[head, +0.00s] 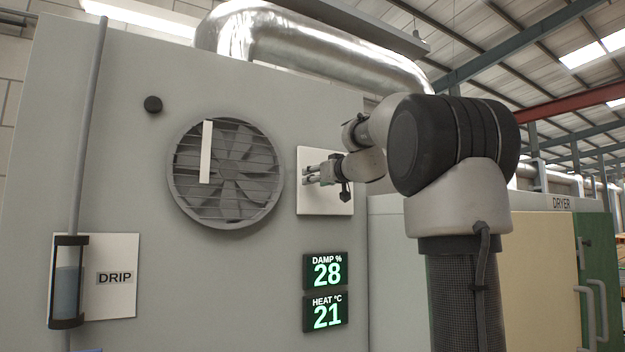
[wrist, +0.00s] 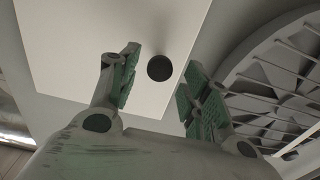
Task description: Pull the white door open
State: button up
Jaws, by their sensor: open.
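The white door (head: 322,205) is a square panel that looks flat against the grey wall, right of the round fan. In the wrist view the white door (wrist: 75,45) fills the upper left, with a dark round knob (wrist: 160,68) near its edge. My gripper (head: 308,174) is in front of the door, with its fingers pointing left across it. In the wrist view my gripper (wrist: 163,78) is open, and the knob shows between its two fingers. I cannot tell whether either finger touches the knob. In the head view the knob cannot be made out.
A round fan (head: 226,170) with a slatted grille is left of the door; its grille (wrist: 285,85) shows in the wrist view. Below the door are two green-digit displays (head: 327,290). A DRIP plate (head: 119,300) and a pipe are at left. A dryer (head: 560,230) stands at right.

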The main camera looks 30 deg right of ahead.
jog(key=shift+w, duration=0.95)
grip_shut()
jog(key=shift+s+d, duration=0.15)
